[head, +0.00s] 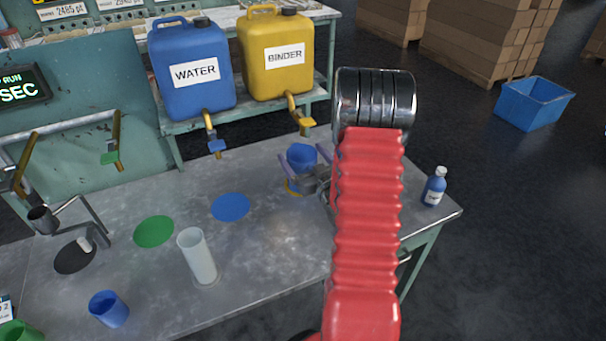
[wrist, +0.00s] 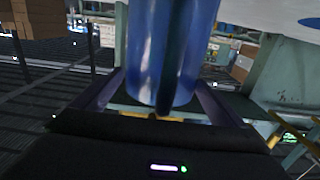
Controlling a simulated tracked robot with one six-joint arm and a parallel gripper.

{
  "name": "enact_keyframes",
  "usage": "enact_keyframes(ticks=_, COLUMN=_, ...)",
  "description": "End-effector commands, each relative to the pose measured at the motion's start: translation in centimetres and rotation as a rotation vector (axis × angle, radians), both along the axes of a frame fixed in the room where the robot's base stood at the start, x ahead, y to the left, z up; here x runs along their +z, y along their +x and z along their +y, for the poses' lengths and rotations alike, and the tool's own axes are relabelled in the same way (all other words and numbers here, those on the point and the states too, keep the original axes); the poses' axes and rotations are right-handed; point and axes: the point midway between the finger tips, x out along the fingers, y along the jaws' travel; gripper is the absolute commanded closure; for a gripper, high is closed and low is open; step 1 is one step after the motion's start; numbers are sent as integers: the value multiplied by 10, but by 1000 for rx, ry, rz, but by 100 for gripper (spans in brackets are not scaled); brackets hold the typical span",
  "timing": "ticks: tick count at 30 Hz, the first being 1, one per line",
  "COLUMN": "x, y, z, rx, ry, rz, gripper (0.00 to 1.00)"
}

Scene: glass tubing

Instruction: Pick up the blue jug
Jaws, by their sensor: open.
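A blue jug (head: 301,156) stands at the back of the grey bench, by a yellow ring mark. My gripper (head: 304,167) is open beside it, one purple finger on each side. In the wrist view the blue jug (wrist: 168,50) fills the space between the open fingers of my gripper (wrist: 158,84), with a dark upright strip down its near face. I cannot tell whether the fingers touch it. A second blue jug (head: 108,309) stands at the front left of the bench.
Blue water (head: 190,95) and yellow binder (head: 293,80) canisters stand on a shelf behind, their taps hanging over the bench. A white cylinder (head: 198,257) stands mid-bench, a blue bottle (head: 434,188) at the right corner.

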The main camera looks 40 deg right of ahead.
Motion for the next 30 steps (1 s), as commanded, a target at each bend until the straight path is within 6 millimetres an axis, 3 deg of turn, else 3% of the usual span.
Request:
enact_keyframes(ticks=5, x=0, y=0, z=0, rx=0, ry=0, rz=0, gripper=7)
enact_keyframes(ticks=30, x=0, y=0, z=1, rx=1, ry=0, rz=-1, gripper=65)
